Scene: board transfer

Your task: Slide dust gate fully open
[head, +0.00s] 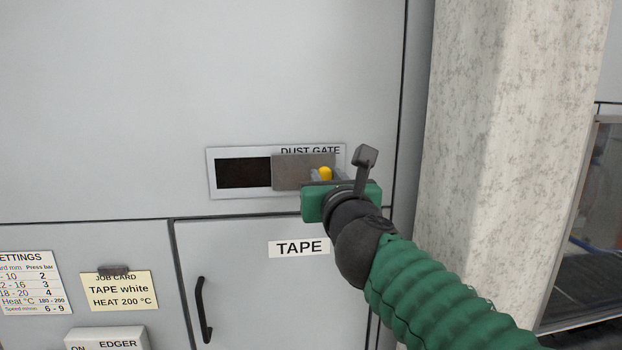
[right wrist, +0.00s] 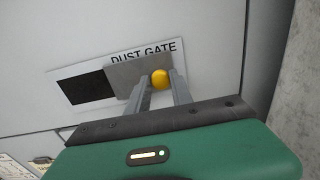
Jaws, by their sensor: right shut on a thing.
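The dust gate is a grey sliding plate (head: 290,171) in a white frame labelled DUST GATE (head: 226,194), set in a grey cabinet front. The plate covers the right part of the frame, and a dark opening (head: 243,173) shows on the left. A yellow knob (head: 325,173) sits at the plate's right side. My right gripper (head: 325,175) is shut on the knob. In the right wrist view, the fingers stand on either side of the yellow knob (right wrist: 160,78), with the plate (right wrist: 122,77) and dark opening (right wrist: 84,89) to its left. My left gripper is not in view.
Below is a cabinet door with a black handle (head: 204,309) and a TAPE label (head: 299,248). A job card (head: 119,290), a settings sheet (head: 32,283) and an EDGER box (head: 106,338) are at lower left. A concrete pillar (head: 500,150) stands close on the right.

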